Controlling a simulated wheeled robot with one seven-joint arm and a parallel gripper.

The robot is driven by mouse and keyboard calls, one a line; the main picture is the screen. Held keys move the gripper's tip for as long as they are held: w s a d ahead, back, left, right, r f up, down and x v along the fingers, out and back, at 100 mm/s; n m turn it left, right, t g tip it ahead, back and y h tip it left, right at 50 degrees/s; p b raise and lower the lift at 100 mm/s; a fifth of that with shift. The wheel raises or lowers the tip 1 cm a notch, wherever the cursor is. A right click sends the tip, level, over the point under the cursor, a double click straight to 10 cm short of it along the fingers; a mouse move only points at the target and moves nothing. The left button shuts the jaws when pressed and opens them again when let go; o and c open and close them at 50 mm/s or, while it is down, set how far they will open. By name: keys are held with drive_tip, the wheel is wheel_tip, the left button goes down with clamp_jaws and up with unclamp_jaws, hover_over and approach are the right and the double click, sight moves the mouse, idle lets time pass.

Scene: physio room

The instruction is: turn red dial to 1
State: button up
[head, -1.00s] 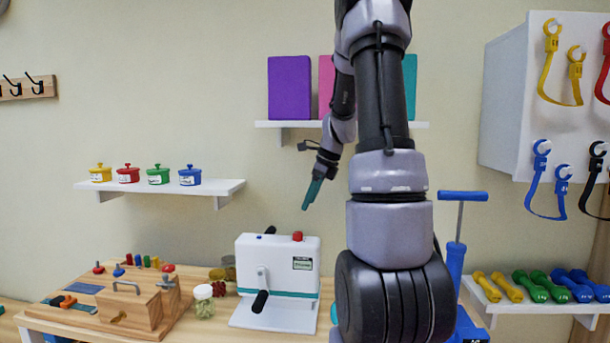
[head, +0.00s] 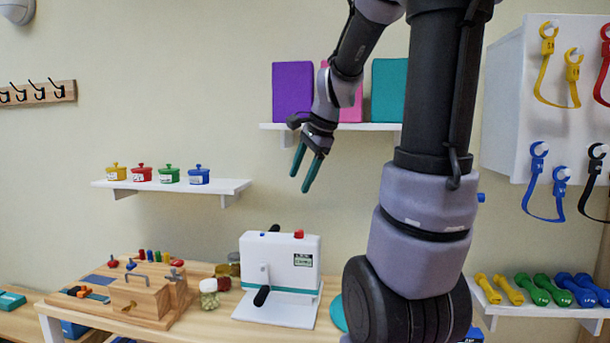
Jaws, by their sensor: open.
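My gripper (head: 299,183) hangs in the air in front of the wall, its two teal fingers pointing down and apart, with nothing between them. It is above the white machine (head: 299,270), which has a dark handle on its front and a small red knob (head: 299,234) on its top right. The wooden activity board (head: 160,323) on the table also carries red-topped knobs, one at the left (head: 113,262) and one at the right (head: 177,263). I cannot tell which red part is the dial, and no dial numbers are readable. My gripper touches none of them.
Jars (head: 209,293) stand between the board and the machine. Above are a shelf with several coloured pots (head: 198,176) and a shelf with purple (head: 292,92) and teal blocks (head: 389,90). Dumbbells (head: 540,289) lie at the right. My arm hides part of the right side.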

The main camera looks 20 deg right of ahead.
drive_tip(key=shift+s+a+r+n, duration=0.2)
drive_tip(key=shift+s+n, duration=0.1)
drive_tip(key=shift+s, duration=0.1)
drive_tip(key=shift+s+a+r+n, duration=0.15)
drive_tip(key=shift+s+n, duration=0.15)
drive_tip(key=shift+s, duration=0.05)
drive_tip(key=shift+s, duration=0.1)
drive_tip(key=s+a+r+n+t, duration=0.2)
drive_tip(key=s+a+n, duration=0.4)
drive_tip(key=s+n, duration=0.5)
drive_tip(key=shift+s+a+r, duration=0.15)
drive_tip(key=shift+s+r, duration=0.3)
drive_tip(key=shift+s, duration=0.35)
